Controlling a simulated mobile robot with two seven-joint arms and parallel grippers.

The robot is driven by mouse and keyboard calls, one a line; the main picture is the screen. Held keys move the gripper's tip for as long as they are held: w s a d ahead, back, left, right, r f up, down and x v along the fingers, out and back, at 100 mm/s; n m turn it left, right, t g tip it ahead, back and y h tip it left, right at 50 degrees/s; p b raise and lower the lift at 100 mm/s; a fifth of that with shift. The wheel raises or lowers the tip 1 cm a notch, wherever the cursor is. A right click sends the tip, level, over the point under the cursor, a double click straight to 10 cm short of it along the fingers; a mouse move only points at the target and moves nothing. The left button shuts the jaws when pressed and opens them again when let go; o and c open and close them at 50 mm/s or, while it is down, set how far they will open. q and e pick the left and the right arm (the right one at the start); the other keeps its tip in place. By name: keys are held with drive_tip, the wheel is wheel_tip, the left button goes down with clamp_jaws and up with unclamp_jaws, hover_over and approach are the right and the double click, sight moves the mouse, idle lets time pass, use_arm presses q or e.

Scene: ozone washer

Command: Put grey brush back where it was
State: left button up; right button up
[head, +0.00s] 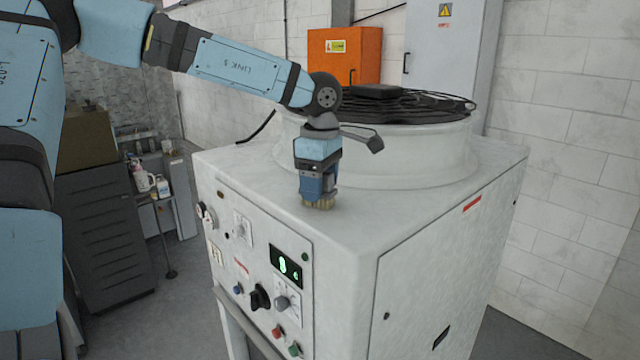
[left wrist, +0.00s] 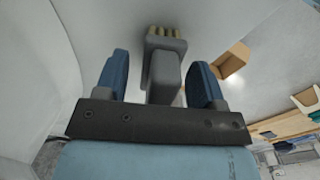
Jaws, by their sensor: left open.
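The grey brush (left wrist: 163,72) has a blocky grey body and tan bristles. In the head view its bristles (head: 317,203) point down at the white machine's top (head: 265,165), near the front edge, and appear to touch it. My left gripper (head: 318,185) is above the brush and hides most of its body there. In the left wrist view my left gripper (left wrist: 160,78) is open, with one blue finger on each side of the brush handle. Gaps show between the fingers and the handle. My right gripper is not in view.
A round fan housing (head: 400,155) with a black grille rises behind the brush. The machine's front panel (head: 255,260) carries knobs, buttons and a display. An orange box (head: 343,55) hangs on the back wall. The machine top is clear right of the brush.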

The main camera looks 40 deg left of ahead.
use_arm(q)
wheel_tip(320, 180, up, 12)
drive_tip(key=shift+f+b, duration=0.1)
drive_tip(key=shift+b, duration=0.8)
drive_tip(key=shift+f, duration=0.1)
